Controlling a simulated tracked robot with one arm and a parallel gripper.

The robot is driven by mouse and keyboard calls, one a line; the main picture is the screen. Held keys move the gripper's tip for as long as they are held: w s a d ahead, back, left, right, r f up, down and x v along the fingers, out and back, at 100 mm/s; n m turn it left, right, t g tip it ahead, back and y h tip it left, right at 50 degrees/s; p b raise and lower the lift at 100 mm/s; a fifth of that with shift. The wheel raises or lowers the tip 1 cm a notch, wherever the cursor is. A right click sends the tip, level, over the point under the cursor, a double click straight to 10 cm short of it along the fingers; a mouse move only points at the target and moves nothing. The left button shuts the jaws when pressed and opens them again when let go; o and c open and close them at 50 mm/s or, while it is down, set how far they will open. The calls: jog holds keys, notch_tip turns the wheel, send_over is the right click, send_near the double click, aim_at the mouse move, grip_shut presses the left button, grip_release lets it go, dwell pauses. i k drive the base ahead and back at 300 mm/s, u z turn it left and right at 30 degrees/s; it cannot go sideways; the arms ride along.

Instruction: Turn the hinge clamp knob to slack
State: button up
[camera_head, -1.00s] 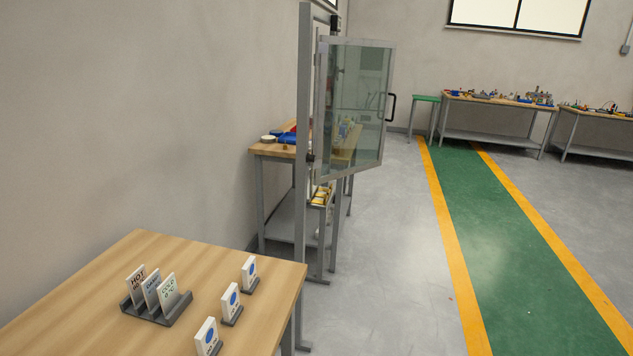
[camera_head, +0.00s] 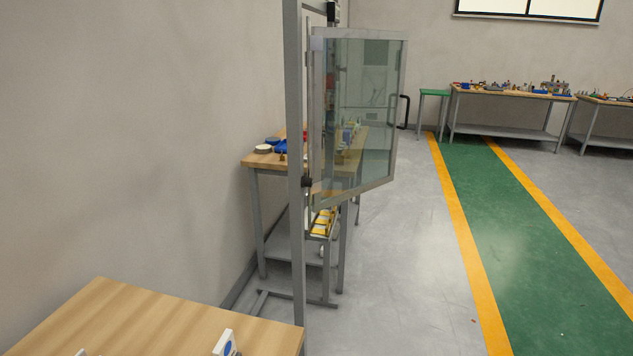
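A framed glass panel door (camera_head: 360,120) stands swung out from a grey upright post (camera_head: 296,200) in the middle of the view. A black handle (camera_head: 404,112) is on its far right edge. A small dark knob-like part (camera_head: 306,183) sits at the post near the door's lower hinge side; it looks like the hinge clamp knob, but it is too small to tell its setting.
A workbench (camera_head: 262,161) stands behind the post and door. Green floor lane (camera_head: 500,230) with yellow edges and grey floor at right are clear. More benches (camera_head: 510,92) stand at the back.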

aim_at(306, 181)
jog(key=z, duration=0.6)
jog(key=i, duration=0.85)
jog(key=z, duration=0.4)
jog(key=i, duration=1.4)
jog(key=u, duration=0.65)
